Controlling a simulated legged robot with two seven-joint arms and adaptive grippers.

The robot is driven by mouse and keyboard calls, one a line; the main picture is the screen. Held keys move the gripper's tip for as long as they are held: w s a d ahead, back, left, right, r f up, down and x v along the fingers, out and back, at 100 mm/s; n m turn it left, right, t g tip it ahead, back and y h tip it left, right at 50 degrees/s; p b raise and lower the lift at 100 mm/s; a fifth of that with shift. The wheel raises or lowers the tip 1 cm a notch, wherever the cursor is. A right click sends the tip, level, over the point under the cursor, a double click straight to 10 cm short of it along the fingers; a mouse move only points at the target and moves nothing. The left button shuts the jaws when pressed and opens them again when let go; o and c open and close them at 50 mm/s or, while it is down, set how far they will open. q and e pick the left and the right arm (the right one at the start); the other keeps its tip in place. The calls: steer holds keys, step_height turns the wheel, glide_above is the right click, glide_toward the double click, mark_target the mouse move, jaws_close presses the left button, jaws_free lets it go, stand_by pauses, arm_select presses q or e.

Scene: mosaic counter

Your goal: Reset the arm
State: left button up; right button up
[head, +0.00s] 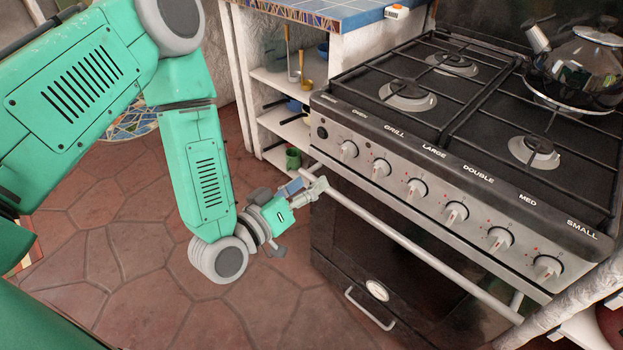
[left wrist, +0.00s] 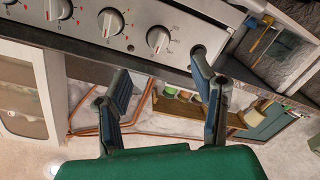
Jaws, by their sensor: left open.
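My green left arm (head: 195,150) comes in from the left in the head view and bends down in front of the stove (head: 440,180). My left gripper (head: 310,188) is by the left end of the long oven rail (head: 430,258), below the knobs. I cannot tell whether it touches the rail. In the left wrist view the two dark fingers (left wrist: 162,75) are spread apart with nothing between them. A stove knob (left wrist: 159,40) shows just beyond the fingertips. My right gripper is not in view.
A shiny kettle (head: 583,68) stands on the back right burner. Open shelves (head: 270,75) with ladles and a green cup (head: 293,158) are left of the stove. A blue tiled counter (head: 335,12) is above them. The tiled floor (head: 130,270) is mostly clear.

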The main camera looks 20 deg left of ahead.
arm_select(q)
steer(key=s+a+f+m+g+y+p, duration=0.2)
steer(key=s+f+m+g, duration=0.1)
steer(key=s+f+g, duration=0.8)
steer(key=s+a+f+g+y, duration=0.1)
steer(key=s+a+f+g, duration=0.1)
steer(key=s, duration=0.5)
steer(key=s+a+f+g+y+p, duration=0.1)
steer(key=s+a+g+y, duration=0.1)
steer(key=s, duration=0.5)
steer(key=shift+a+f+m+g+p, duration=0.3)
steer(key=shift+a+f+m+g, duration=0.15)
steer(key=shift+a, duration=0.55)
steer(key=shift+s+r, duration=0.1)
